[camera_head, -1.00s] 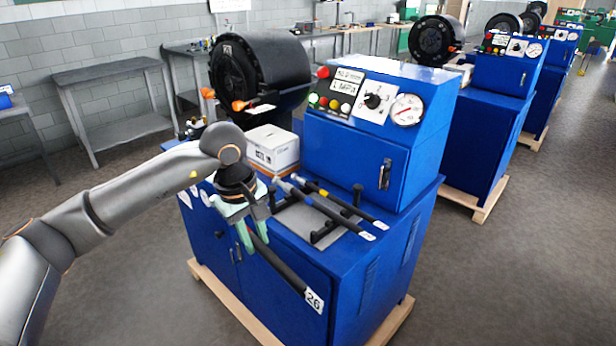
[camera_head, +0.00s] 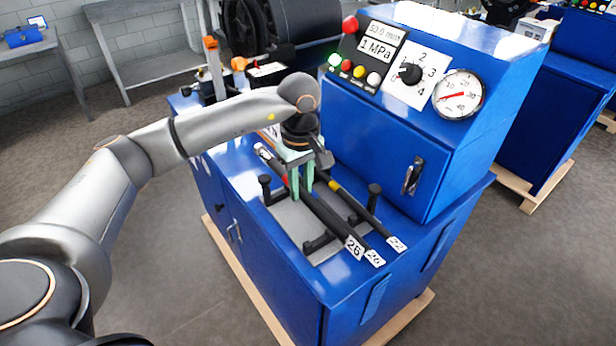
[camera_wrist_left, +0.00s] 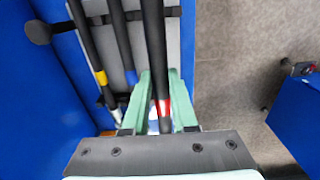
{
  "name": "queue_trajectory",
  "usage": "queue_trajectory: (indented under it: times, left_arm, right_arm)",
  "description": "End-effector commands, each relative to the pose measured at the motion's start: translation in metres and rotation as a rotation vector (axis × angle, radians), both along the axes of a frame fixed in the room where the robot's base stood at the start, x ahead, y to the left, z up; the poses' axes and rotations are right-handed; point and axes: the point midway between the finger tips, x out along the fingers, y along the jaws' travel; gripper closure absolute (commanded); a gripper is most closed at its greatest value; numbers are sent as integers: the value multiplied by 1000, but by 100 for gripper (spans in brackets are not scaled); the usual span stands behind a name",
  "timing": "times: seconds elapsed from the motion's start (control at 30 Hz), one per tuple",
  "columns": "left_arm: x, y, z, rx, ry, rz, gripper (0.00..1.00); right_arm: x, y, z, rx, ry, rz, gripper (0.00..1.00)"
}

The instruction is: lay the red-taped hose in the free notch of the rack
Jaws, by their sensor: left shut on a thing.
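The red-taped hose (camera_head: 338,230) is black, with a red band near its fitting and a white tag reading 26. My left gripper (camera_head: 302,192), with pale green fingers, is shut on it over the left side of the rack (camera_head: 292,219). I cannot tell whether the held hose touches the rack. My right gripper is not in view.
The rack has upright black posts (camera_head: 374,192) at its sides and sits on a blue cabinet top (camera_head: 238,175). The machine's blue control housing (camera_head: 380,140) rises just behind. Orange-tipped tools (camera_head: 211,60) stand at the back left.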

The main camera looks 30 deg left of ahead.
Motion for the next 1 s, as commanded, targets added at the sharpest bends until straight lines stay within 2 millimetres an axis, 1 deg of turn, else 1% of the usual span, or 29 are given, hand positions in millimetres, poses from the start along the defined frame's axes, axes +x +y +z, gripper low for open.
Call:
queue_trajectory:
  times: [0.17, 0.63, 0.8, 1.0]
  left_arm:
    - [0, 0, -10, 0, -1, 0, 100]
    - [0, 0, -59, 0, -1, 0, 100]
    - [0, 0, -66, 1, -1, 0, 100]
    - [0, 0, -66, 0, -2, 0, 100]
  right_arm:
    - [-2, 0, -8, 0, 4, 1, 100]
    - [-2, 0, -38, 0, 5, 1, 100]
    - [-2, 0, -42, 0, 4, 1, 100]
    - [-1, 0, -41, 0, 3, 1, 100]
